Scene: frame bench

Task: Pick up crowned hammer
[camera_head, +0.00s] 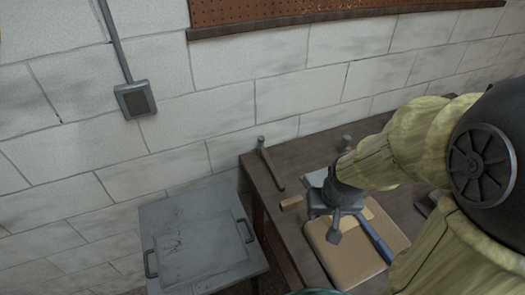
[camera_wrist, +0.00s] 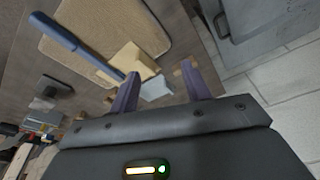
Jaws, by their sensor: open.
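A hammer (camera_head: 271,166) with a grey head and a brownish handle lies at the back left edge of the workbench in the head view, its head towards the wall. A blue-handled tool (camera_head: 377,238) lies across a tan board; its handle also shows in the wrist view (camera_wrist: 62,38). I cannot tell its head for certain. No mark names either as the crowned one. My gripper (camera_wrist: 163,88) is open, with nothing between its fingers, above the bench near the board's back left corner. It is to the right of the hammer and apart from it. The hammer is not visible in the wrist view.
A tan board (camera_head: 335,262) lies on the workbench (camera_head: 300,160). A small wooden block (camera_head: 291,202) is left of my gripper. A pale block (camera_wrist: 133,62) and a grey block (camera_wrist: 157,90) are close by. A grey cabinet (camera_head: 180,262) stands left; the brick wall is behind.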

